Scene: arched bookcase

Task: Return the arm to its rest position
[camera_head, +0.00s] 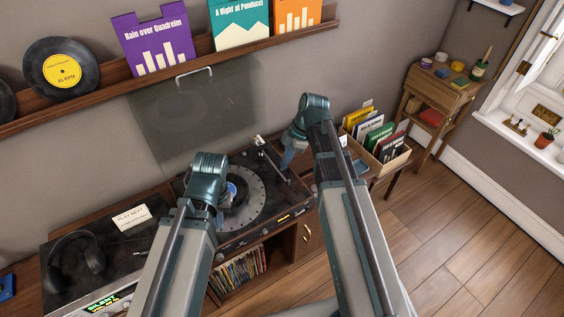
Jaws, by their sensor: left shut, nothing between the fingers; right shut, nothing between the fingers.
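My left arm comes in from the bottom left, and its teal joint stands in front of the turntable. My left gripper (221,216) is mostly hidden beside this joint, over the left part of the platter; it is shut and empty. My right arm reaches up from the bottom centre and bends down at its teal joint. My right gripper (287,161) points down near the turntable's right back corner, shut and empty. The turntable (262,197) has a grey platter with a blue label partly hidden by my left arm. Its clear lid (190,120) stands open behind.
A wall ledge (112,84) carries record sleeves and a black record (60,68). Headphones (75,262) and a card (131,217) lie on the cabinet's left. A record crate (392,160) and a small wooden stand (433,95) are at right. Floor at lower right is clear.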

